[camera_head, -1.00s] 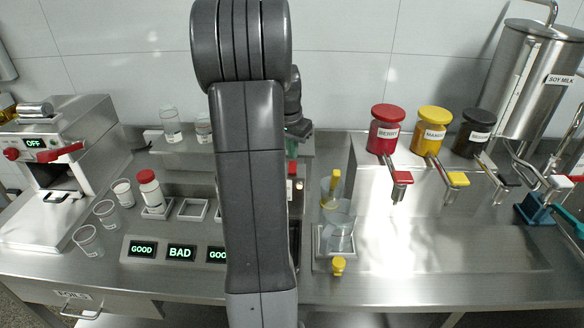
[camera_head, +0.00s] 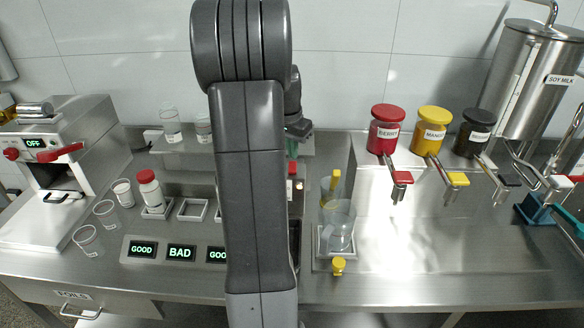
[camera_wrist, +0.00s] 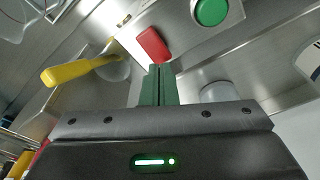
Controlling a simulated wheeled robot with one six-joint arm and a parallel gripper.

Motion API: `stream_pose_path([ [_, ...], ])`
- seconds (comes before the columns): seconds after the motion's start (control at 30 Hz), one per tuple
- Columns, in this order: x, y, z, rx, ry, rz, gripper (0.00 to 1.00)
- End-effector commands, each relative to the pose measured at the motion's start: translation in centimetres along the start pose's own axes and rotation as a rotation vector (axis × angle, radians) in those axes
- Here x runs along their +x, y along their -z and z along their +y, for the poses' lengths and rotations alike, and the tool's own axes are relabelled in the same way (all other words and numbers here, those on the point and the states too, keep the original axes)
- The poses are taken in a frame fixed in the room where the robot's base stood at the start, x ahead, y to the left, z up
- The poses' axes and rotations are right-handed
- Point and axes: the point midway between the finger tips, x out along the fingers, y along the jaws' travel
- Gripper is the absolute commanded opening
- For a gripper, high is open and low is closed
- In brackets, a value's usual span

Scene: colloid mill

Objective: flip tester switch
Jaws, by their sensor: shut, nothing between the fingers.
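A red switch-like block (camera_wrist: 152,45) sits on a metal panel in the wrist view, beside a round green button (camera_wrist: 210,12). My gripper (camera_wrist: 159,70) has its dark green fingers together and empty. Its tips are just below the red block in the picture; I cannot tell whether they touch it. In the head view my arm covers much of the tester area, and only a small red part (camera_head: 292,168) shows at the arm's right edge. Three lit displays stand at the front left, reading GOOD (camera_head: 142,248), BAD (camera_head: 181,253) and GOOD (camera_head: 217,255).
A clear pitcher (camera_head: 340,228) stands right of my arm. A red-capped bottle (camera_head: 149,188) and clear cups stand at left.

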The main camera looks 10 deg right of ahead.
Motion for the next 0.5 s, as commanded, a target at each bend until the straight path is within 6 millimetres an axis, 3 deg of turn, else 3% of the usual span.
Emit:
stream_pose_path([
  [0.5, 0.33, -0.05, 0.00, 0.000, 0.000, 0.000, 0.00],
])
